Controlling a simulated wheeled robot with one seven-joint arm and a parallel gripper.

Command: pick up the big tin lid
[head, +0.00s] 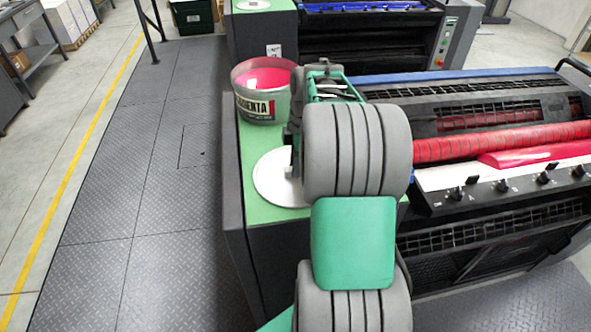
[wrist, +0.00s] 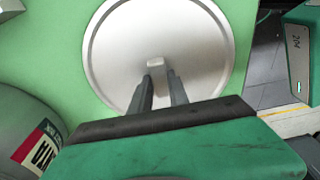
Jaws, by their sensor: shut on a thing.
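The big tin lid (head: 268,180) is a round, pale metal disc at the green ledge beside the ink tin. It also shows in the wrist view (wrist: 120,45), with a raised rim and a small grip (wrist: 155,64) at its middle. My gripper (wrist: 160,82) is over the lid's middle, its two grey fingers shut on that grip. In the head view my arm hides the lid's right side and most of the fingers. The lid looks level; I cannot tell whether it touches the ledge.
An open tin of magenta ink (head: 262,108) stands just behind the lid and shows at the left of the wrist view (wrist: 30,135). The press with red rollers (head: 500,140) is to the right. A clear walkway (head: 150,180) runs along the left.

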